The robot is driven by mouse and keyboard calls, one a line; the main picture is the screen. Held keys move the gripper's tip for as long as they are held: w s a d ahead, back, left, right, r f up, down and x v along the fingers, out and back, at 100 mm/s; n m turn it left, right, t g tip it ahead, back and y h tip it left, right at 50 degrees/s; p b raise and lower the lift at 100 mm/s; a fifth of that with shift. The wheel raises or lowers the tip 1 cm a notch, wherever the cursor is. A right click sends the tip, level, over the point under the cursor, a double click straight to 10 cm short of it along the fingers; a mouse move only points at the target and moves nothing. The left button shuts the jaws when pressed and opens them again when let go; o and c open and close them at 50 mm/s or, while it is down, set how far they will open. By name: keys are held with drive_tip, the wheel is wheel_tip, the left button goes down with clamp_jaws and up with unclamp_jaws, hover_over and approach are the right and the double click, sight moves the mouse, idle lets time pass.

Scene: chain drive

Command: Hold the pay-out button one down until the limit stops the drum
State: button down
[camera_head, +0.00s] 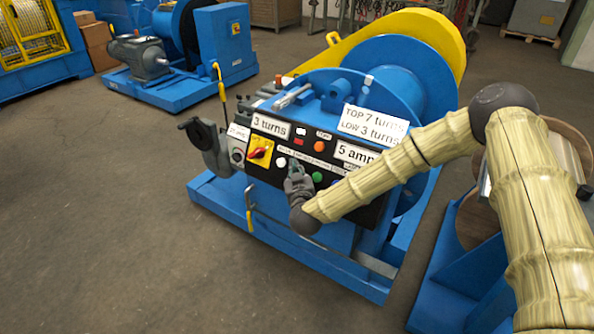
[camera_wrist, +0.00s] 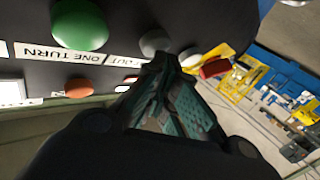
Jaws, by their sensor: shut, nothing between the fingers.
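The winch's black control panel (camera_head: 340,200) is on the front of the blue machine. My gripper (camera_head: 297,168) is shut and empty, with its tips at the panel between a white button (camera_head: 280,162) and a green button (camera_head: 317,177). In the wrist view my gripper (camera_wrist: 162,62) has its tips right by a grey button (camera_wrist: 155,41), beside a label (camera_wrist: 124,60) ending in "OUT". Contact and how far the button is pressed cannot be told. The blue drum (camera_head: 405,75) is behind the panel. A sign (camera_head: 372,125) reads "TOP 7 turns, LOW 3 turns".
The green button also shows in the wrist view (camera_wrist: 80,25), near "ONE TURN". Also on the panel are a red rotary switch on a yellow plate (camera_head: 260,153), "3 turns" (camera_head: 271,125) and "5 amp" (camera_head: 356,154) plates. A grey handle (camera_head: 210,145) juts out left. Open floor lies left.

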idle(0.6)
drive_tip(key=shift+s+a+r+p, duration=0.4)
drive_tip(key=shift+s+a+p, duration=0.1)
drive_tip(key=shift+s, duration=0.15)
drive_tip(key=s+a+r+p, duration=0.2)
drive_tip(key=s, duration=0.1)
drive_tip(key=shift+s+a+r, duration=0.1)
drive_tip(key=shift+s+a, duration=0.2)
idle(0.4)
idle(0.3)
